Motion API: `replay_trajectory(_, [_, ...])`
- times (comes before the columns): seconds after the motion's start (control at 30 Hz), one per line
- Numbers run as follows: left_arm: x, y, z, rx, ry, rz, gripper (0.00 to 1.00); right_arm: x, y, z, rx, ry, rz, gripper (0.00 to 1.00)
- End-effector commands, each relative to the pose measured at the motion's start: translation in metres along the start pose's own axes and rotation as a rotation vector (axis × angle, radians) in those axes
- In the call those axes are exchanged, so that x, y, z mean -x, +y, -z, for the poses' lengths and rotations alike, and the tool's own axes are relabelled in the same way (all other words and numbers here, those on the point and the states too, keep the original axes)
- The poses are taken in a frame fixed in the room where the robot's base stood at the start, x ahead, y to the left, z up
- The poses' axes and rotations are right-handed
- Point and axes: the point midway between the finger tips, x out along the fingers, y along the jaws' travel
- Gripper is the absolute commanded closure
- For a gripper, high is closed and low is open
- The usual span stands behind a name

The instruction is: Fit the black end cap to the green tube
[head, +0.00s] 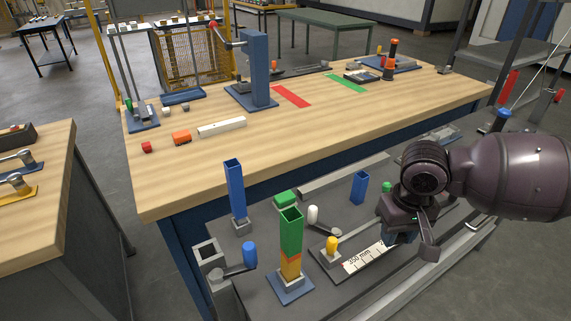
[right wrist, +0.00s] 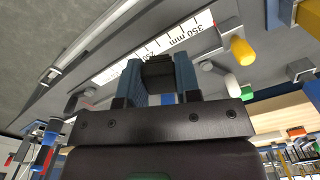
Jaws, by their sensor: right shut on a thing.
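The green tube (head: 291,235) stands upright in the head view, with an orange and yellow lower part, on a blue base plate (head: 290,289). It is square, and its top end is open. My right gripper (head: 402,236) is to the right of the tube, over the grey bench. In the right wrist view its blue fingers (right wrist: 158,78) are shut on the black end cap (right wrist: 158,69), a small dark block. The cap is apart from the tube. In the head view the gripper hides the cap. My left gripper is not in view.
A blue tube (head: 235,195) stands left of the green tube, and a short blue tube (head: 359,187) stands behind. A yellow-knobbed clamp (head: 332,245) and a white scale strip (head: 366,258) lie between tube and gripper. A blue-knobbed clamp (head: 249,254) is at the left.

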Motion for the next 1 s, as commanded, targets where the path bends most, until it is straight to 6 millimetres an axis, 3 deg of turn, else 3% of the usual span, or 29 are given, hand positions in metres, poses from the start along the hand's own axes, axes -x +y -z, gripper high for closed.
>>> replay_trajectory(0.3, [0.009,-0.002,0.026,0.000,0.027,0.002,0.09,0.037,-0.034,0.008,0.574,0.018,-0.001,0.91])
replay_trajectory(1.0, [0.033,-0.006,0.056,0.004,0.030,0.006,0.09,0.102,-0.109,0.016,1.881,0.021,-0.017,0.91])
